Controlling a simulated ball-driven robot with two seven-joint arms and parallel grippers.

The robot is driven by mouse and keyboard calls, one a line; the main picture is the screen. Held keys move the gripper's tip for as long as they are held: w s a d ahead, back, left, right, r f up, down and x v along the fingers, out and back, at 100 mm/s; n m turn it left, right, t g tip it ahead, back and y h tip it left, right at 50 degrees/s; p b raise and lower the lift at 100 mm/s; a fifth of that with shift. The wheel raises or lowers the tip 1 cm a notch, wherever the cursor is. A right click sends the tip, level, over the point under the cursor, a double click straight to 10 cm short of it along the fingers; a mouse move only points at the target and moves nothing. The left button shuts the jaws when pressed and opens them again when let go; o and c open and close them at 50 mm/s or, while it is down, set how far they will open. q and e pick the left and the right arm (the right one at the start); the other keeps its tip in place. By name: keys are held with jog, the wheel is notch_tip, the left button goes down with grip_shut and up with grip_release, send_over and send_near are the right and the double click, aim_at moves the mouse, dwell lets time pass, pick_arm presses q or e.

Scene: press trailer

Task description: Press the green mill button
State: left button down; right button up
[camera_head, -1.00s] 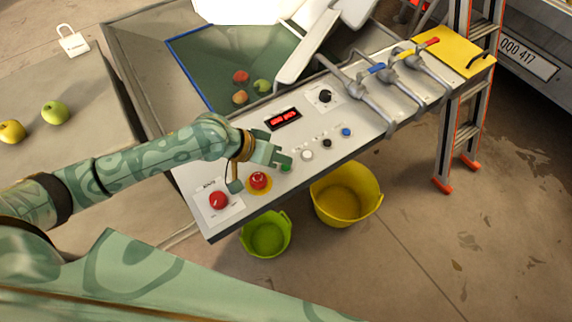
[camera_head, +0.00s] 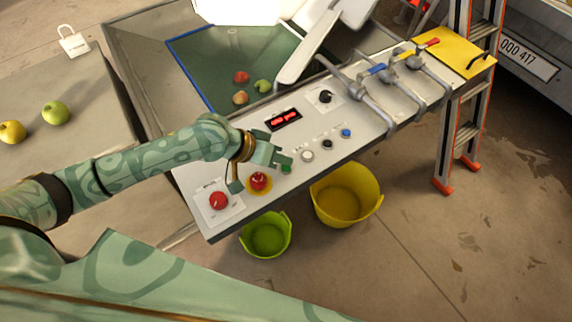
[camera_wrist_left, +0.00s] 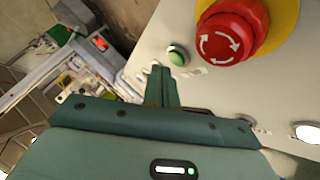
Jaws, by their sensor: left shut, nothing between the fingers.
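The green mill button (camera_head: 286,169) sits on the light control panel (camera_head: 240,209), right of a red mushroom emergency button (camera_head: 258,181) on a yellow disc. In the left wrist view the green button (camera_wrist_left: 178,55) is a domed cap in a metal ring, close to the large red knob (camera_wrist_left: 230,33). My left gripper (camera_head: 284,160) is shut and empty, over the panel just above the green button in the picture. In the wrist view its closed fingertips (camera_wrist_left: 160,68) end just left of and below the button; I cannot tell how high they are. My right gripper is not in view.
Another red button (camera_head: 219,201) is at the panel's left end. White (camera_head: 307,156), black (camera_head: 327,144) and blue (camera_head: 346,132) buttons run to the right. A red display (camera_head: 284,119) and black dial (camera_head: 325,96) lie behind. Green (camera_head: 266,238) and yellow (camera_head: 345,197) buckets stand below.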

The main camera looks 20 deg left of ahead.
pick_arm(q)
jog(key=shift+f, duration=0.1)
dwell(0.7)
jog(key=shift+f, duration=0.3)
jog(key=shift+f, duration=0.4)
dwell(0.8)
jog(key=shift+r, duration=0.15)
jog(key=shift+r+p, duration=0.7)
jog(key=shift+p, duration=0.35)
notch_tip(320, 180, up, 5)
jog(key=p, duration=0.5)
